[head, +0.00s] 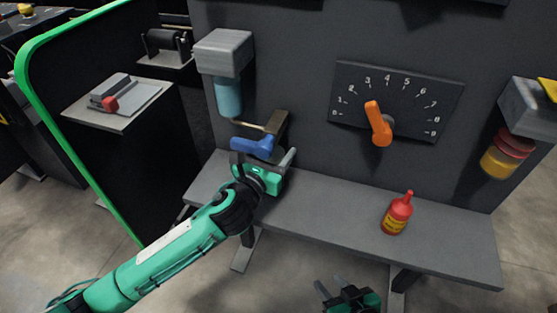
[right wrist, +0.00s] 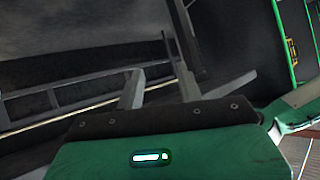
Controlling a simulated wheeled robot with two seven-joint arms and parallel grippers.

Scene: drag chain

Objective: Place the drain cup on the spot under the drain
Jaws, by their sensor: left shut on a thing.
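My left gripper (head: 264,158) is at the back left of the grey bench. It is shut on a blue piece (head: 252,145), which shows between and behind its fingers. The blue piece sits just below a brass fitting (head: 277,124) with a thin rod pointing left; I cannot tell whether they touch. No separate cup is clearly visible, and I cannot tell whether the blue piece is the drain cup. A grey unit with a blue bowl (head: 228,97) hangs on the panel above. My right gripper (head: 332,286) is open and empty before the bench; its spread fingers show in the right wrist view (right wrist: 160,80).
The grey bench (head: 315,212) runs along the dark panel. A red bottle (head: 397,214) stands upright on its right half. Above are a dial with an orange pointer (head: 377,122) and a red-and-yellow unit (head: 506,157). A green-edged dark partition (head: 62,150) stands left.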

